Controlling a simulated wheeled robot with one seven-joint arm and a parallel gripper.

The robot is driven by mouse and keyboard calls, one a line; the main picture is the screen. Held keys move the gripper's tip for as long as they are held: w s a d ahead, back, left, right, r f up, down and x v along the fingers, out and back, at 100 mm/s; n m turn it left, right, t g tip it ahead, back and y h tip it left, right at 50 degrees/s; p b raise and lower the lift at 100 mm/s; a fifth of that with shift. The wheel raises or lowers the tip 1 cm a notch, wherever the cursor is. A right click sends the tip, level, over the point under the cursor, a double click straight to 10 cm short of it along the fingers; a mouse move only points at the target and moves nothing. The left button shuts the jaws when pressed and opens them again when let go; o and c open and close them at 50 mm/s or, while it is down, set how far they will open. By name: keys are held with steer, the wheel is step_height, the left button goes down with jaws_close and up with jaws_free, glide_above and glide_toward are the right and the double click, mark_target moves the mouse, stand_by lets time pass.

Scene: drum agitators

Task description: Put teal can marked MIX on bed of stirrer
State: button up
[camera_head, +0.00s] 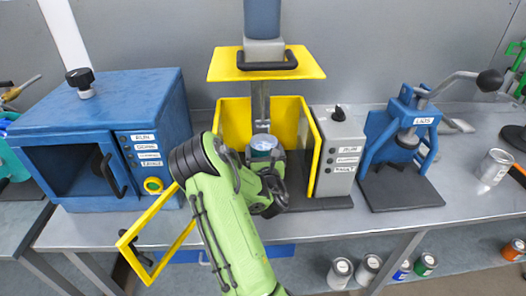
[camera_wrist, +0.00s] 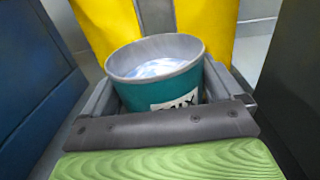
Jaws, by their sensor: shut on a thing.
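My gripper (camera_head: 265,170) is shut on the teal can (camera_wrist: 150,95), with a finger on each side of it. The can is open-topped with a grey rim, pale contents and a partly covered white label. In the head view the can (camera_head: 263,146) shows just beyond my wrist, in front of the stirrer's shaft. The stirrer has yellow guard walls (camera_head: 236,120), a blue motor head (camera_head: 262,18) and a grey control box (camera_head: 338,150). Its bed is mostly hidden by my arm. I cannot tell whether the can touches the bed.
A yellow frame door (camera_head: 153,238) stands swung out at the left. A blue oven-like box (camera_head: 105,135) is left of the stirrer, and a blue lever press (camera_head: 402,150) is right. A silver can (camera_head: 494,167) stands at the right. Several cans sit on the lower shelf (camera_head: 455,258).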

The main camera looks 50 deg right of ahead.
steer(key=shift+w+f+b, duration=0.1)
steer(key=shift+f+b, duration=0.25)
steer(key=shift+b, duration=0.15)
steer(key=shift+f+b, duration=0.25)
steer(key=shift+b, duration=0.05)
steer(key=o, duration=1.1)
steer(key=shift+c, duration=0.2)
steer(key=shift+r, duration=0.15)
